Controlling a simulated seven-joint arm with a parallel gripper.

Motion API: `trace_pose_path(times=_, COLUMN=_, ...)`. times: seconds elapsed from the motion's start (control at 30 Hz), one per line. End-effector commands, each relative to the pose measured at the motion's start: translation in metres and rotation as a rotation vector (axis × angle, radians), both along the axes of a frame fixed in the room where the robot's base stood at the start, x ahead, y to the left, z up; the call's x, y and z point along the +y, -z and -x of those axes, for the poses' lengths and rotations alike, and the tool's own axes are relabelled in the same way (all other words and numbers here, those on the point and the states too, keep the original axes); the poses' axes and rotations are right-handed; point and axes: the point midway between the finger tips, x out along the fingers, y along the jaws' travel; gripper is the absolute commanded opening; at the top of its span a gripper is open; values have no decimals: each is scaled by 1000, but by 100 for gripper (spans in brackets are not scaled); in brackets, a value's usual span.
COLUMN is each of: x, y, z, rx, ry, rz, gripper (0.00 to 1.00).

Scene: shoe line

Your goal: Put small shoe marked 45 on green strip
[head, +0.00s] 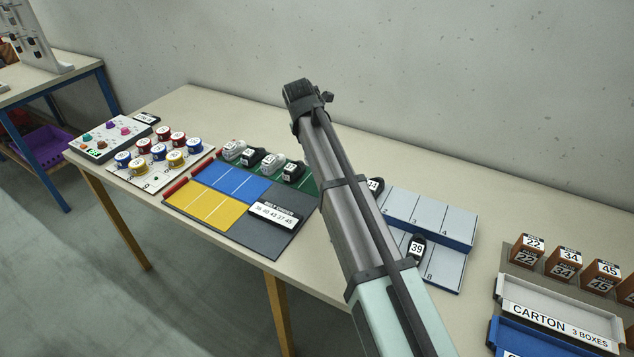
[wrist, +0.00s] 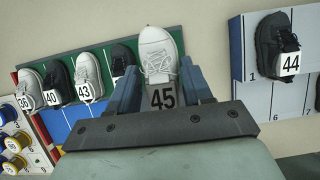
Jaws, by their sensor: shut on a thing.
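My gripper (wrist: 159,72) is shut on a small white shoe (wrist: 158,46) with a 45 label in the wrist view. The shoe points toe away, between the two blue fingers. It is over or on the right end of the green strip (wrist: 96,50); I cannot tell whether it touches. To its left on the strip, a row of shoes runs white 36 (wrist: 29,88), black 40 (wrist: 56,80), white 43 (wrist: 88,75) and a black shoe (wrist: 123,58) with a partly hidden label. In the head view my arm hides the gripper and held shoe.
A numbered rack (head: 455,222) stands right of the mat, holding black shoe 39 (head: 416,247) and black shoe 44 (wrist: 277,48). A card (head: 275,214) lies on the mat beside blue and yellow areas. Paint pots (head: 158,152) stand left; small boxes (head: 563,262) stand right.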

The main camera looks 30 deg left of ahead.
Motion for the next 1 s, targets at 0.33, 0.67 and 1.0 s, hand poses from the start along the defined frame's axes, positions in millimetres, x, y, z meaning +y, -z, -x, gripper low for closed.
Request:
trace_pose_path(times=0.33, x=-1, y=42, z=1, rx=2, ry=-16, rz=1, gripper=19)
trace_pose_path(times=0.67, x=0, y=73, z=0, rx=1, ry=-15, rz=1, gripper=19)
trace_pose_path(times=1.0, x=0, y=100, z=0, rx=0, ry=-14, rz=-1, gripper=19)
